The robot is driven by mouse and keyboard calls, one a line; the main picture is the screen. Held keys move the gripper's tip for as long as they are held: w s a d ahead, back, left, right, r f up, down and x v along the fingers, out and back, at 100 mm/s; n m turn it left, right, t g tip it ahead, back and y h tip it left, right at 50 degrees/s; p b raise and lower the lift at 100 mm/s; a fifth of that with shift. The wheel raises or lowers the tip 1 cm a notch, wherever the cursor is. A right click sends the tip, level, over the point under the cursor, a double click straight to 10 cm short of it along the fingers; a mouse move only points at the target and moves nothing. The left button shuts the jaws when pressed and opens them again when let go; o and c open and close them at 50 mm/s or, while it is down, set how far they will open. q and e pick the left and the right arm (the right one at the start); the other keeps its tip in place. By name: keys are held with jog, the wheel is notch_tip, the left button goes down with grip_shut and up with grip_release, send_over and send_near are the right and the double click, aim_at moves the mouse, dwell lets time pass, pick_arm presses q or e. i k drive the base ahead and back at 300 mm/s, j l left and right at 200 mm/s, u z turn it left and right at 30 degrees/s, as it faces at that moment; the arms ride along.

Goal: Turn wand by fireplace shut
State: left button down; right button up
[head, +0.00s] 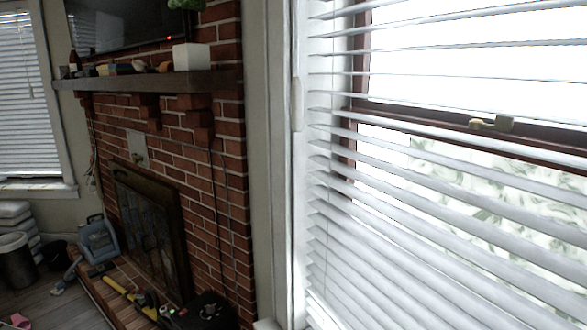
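White blinds (430,205) cover the large window at right, beside the brick fireplace (215,160). Their slats are tilted open, with bright light and foliage showing between them. A slim white vertical piece (297,105), which looks like the blind wand, hangs at the left edge of these blinds against the white frame. I cannot tell where its upper end attaches. Neither of my grippers is in view, and nothing is seen touching the wand.
A mantel (150,84) with small objects and a white box (191,57) juts from the bricks. A blue-grey case (98,240) and yellow-black tools (130,296) lie along the hearth. Another blind-covered window (22,100) is far left. Some wooden floor (65,308) is clear.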

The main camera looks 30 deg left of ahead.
aim_at(296, 86)
jog(key=k+j+u, duration=0.1)
jog(key=u, duration=0.3)
jog(key=j+u, duration=0.35)
jog(key=k+l, duration=0.05)
jog(key=l, duration=0.05)
